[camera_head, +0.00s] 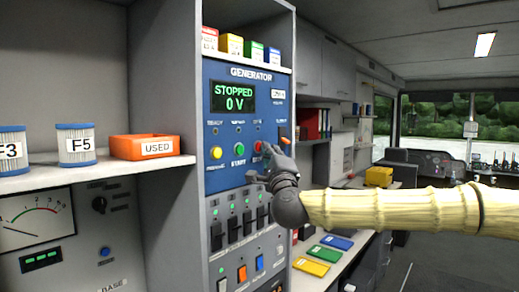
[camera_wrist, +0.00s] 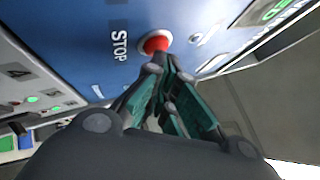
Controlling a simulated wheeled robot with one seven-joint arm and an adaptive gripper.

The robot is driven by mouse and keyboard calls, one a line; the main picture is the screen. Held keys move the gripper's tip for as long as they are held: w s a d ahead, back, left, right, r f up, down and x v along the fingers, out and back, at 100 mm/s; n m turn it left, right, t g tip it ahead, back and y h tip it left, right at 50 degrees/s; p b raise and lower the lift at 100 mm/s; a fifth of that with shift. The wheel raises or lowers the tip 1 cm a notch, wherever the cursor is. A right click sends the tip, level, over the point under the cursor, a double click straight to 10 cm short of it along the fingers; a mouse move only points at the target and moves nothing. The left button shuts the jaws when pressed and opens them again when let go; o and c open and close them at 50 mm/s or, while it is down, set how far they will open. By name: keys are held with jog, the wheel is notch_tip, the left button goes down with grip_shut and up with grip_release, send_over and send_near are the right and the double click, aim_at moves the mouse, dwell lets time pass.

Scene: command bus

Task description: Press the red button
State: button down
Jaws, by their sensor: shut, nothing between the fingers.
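The red button (camera_head: 258,146) is on the blue generator panel (camera_head: 221,126), to the right of a green button and a yellow button. The panel's display (camera_head: 234,96) reads STOPPED, 0 V. My gripper (camera_head: 268,157) is shut and empty, with its fingertips right at the red button and partly covering it. In the wrist view the red button (camera_wrist: 156,42) sits just beyond the fingertips (camera_wrist: 165,66), beside the word STOP. I cannot tell whether the tips touch it.
A row of black switches (camera_head: 240,226) is below the panel. An orange USED bin (camera_head: 148,147) and filters (camera_head: 76,144) stand on the left shelf. Coloured boxes (camera_head: 230,44) stand above the panel. A desk with coloured folders (camera_head: 318,254) lies under my arm.

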jog(key=shift+s+d+b, duration=0.3)
jog(key=shift+s+d, duration=0.1)
jog(key=shift+d, duration=0.1)
jog(key=s+d+b, duration=0.1)
jog(key=d, duration=0.1)
jog(key=s+d+b, duration=0.1)
jog(key=s+d, duration=0.1)
dwell(0.7)
dwell(0.4)
